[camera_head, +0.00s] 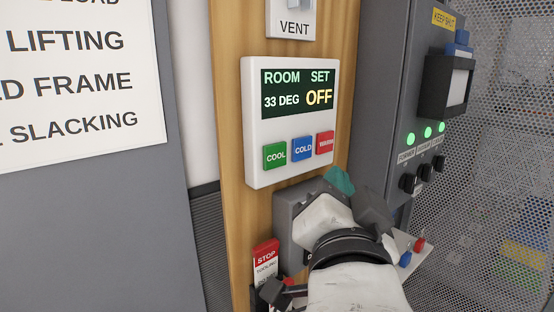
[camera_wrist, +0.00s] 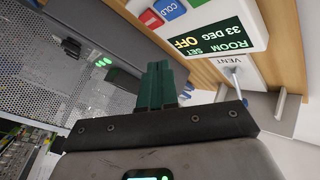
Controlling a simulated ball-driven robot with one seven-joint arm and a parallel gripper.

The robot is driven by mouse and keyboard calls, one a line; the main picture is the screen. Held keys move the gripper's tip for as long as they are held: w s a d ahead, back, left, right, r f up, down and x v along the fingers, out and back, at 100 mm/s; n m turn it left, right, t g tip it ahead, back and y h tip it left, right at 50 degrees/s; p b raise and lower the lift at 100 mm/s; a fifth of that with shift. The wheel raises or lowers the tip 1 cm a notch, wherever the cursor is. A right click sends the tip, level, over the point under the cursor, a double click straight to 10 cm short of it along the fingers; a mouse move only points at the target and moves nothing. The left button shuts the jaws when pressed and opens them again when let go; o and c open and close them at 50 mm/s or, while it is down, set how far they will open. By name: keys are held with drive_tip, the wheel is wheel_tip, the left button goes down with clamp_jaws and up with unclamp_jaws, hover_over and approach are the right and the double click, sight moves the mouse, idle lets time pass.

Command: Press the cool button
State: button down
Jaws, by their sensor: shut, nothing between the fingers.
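The green COOL button (camera_head: 275,155) is at the lower left of a white wall panel (camera_head: 251,130). The panel's display reads ROOM 33 DEG and SET OFF. The blue COLD button (camera_head: 302,149) and the red WARM button (camera_head: 325,143) sit to its right. My gripper (camera_head: 339,180) is shut and empty, with its teal fingertips below the panel's lower right corner, apart from the COOL button.
A VENT switch plate (camera_head: 292,20) is above the panel on the wooden post (camera_head: 230,150). A grey box (camera_head: 285,215) is below it, partly hidden by my arm. A grey control cabinet (camera_head: 385,90) with green lights and a perforated metal wall (camera_head: 500,150) stand to the right.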

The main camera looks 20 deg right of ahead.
idle(0.3)
approach(286, 150)
drive_tip(key=w+d, duration=0.2)
drive_tip(key=d, duration=0.1)
drive_tip(key=shift+w+r+b, duration=0.3)
drive_tip(key=shift+w+b, duration=0.35)
drive_tip(key=shift+w, duration=0.2)
idle(1.5)
drive_tip(key=shift+w+a+b, duration=0.15)
drive_tip(key=shift+w+b, duration=0.15)
drive_tip(key=shift+w, duration=0.1)
drive_tip(key=shift+w+a+b, duration=0.15)
drive_tip(key=shift+w+b, duration=0.15)
drive_tip(key=shift+w, duration=0.1)
idle(0.7)
drive_tip(key=shift+s, duration=0.1)
drive_tip(key=shift+s+d, duration=0.3)
drive_tip(key=shift+s, duration=0.45)
